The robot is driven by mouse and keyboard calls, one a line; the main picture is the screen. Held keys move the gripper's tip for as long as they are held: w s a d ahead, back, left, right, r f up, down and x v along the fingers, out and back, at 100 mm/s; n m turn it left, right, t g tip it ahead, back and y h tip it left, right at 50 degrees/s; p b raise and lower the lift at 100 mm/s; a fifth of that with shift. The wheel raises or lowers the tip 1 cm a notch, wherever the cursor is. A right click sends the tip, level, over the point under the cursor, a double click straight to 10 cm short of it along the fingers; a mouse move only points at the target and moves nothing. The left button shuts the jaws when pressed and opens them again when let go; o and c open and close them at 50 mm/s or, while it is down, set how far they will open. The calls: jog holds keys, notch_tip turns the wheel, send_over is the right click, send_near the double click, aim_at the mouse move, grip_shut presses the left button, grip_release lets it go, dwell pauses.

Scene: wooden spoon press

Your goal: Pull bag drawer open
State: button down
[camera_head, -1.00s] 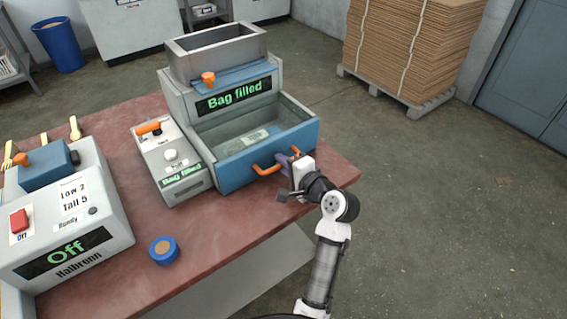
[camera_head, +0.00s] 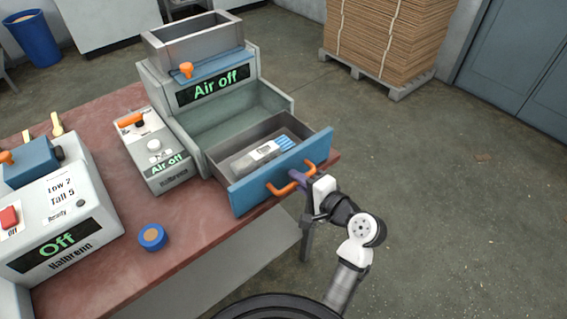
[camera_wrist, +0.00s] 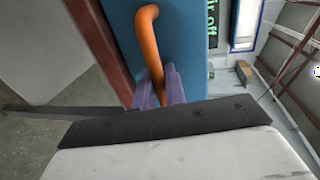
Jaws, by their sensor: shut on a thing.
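The wrist view shows the purple fingers (camera_wrist: 166,92) around an orange handle (camera_wrist: 148,40) against the blue front. The machine's display (camera_head: 208,86) reads "Air off".
A small control box (camera_head: 155,150) with an orange lever stands left of the machine. A blue round container (camera_head: 152,236) sits on the red table (camera_head: 205,225). A grey machine (camera_head: 55,215) reading "Off" is at far left. The floor (camera_head: 440,220) right of the table is open.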

jog(key=shift+s+d, duration=0.35)
jog(key=shift+s, duration=0.05)
jog(key=c, duration=1.5)
grip_release()
jog(key=shift+c, duration=0.2)
jog(key=b+v, duration=0.2)
jog(key=v, duration=1.1)
jog(key=shift+s+d, duration=0.2)
jog(key=shift+s, duration=0.1)
jog(key=shift+r, duration=0.1)
